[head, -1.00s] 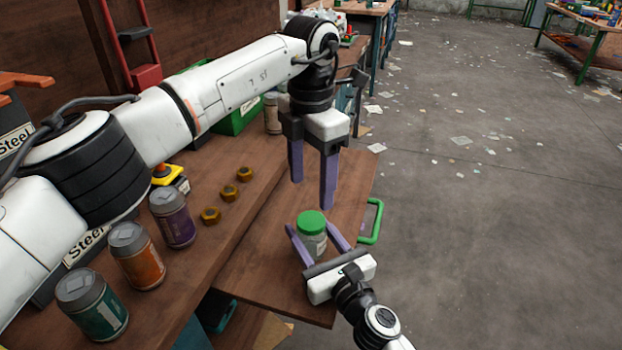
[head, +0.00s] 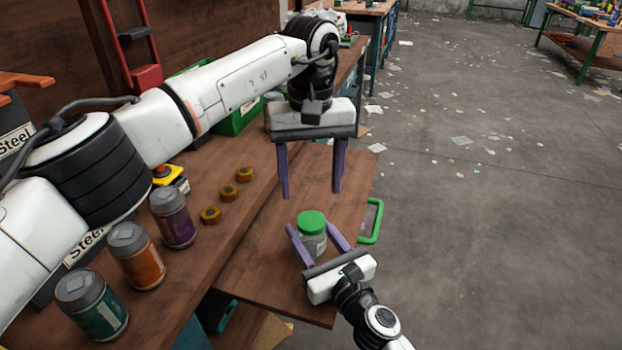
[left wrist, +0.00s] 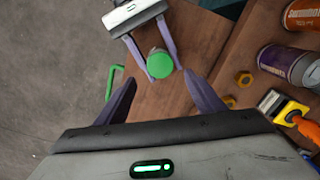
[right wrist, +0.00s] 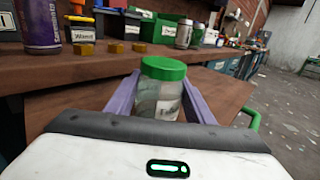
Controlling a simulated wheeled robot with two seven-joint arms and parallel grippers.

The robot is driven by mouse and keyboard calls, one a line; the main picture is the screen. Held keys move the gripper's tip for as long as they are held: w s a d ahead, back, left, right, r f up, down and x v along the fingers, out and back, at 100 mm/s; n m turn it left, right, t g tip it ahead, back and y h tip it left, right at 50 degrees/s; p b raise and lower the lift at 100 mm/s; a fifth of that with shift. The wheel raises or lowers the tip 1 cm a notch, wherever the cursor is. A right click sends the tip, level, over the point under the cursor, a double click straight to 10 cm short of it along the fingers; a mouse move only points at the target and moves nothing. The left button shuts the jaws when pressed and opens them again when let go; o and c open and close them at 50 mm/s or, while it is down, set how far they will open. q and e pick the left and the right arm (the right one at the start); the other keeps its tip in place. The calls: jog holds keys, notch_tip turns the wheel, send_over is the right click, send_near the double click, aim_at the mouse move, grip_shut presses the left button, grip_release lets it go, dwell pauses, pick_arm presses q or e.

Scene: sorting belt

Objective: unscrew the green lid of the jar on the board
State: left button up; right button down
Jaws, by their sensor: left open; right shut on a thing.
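The jar (head: 313,243) is pale, see-through glass and stands upright on the brown board (head: 260,278). Its green lid (head: 311,222) sits on top. My right gripper (head: 318,240) is shut on the jar's body, one finger on each side; the right wrist view shows the jar (right wrist: 158,100) between its fingers, with a partly hidden label. My left gripper (head: 311,195) is open and empty, pointing down above the lid, with a clear gap. In the left wrist view the lid (left wrist: 160,65) lies ahead of the open fingers, slightly off centre.
A green handle (head: 373,222) is fixed at the board's right edge. Three brass nuts (head: 227,191) lie in a row on the bench. Purple (head: 172,217), orange (head: 136,256) and teal (head: 92,304) cans stand left. Open floor lies right of the board.

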aim_at(311, 220)
pick_arm(q)
jog(key=shift+f+m, duration=0.25)
jog(key=shift+m, duration=0.15)
notch_tip(311, 220, down, 8)
jog(key=shift+r, duration=0.2)
jog(key=c, duration=1.2)
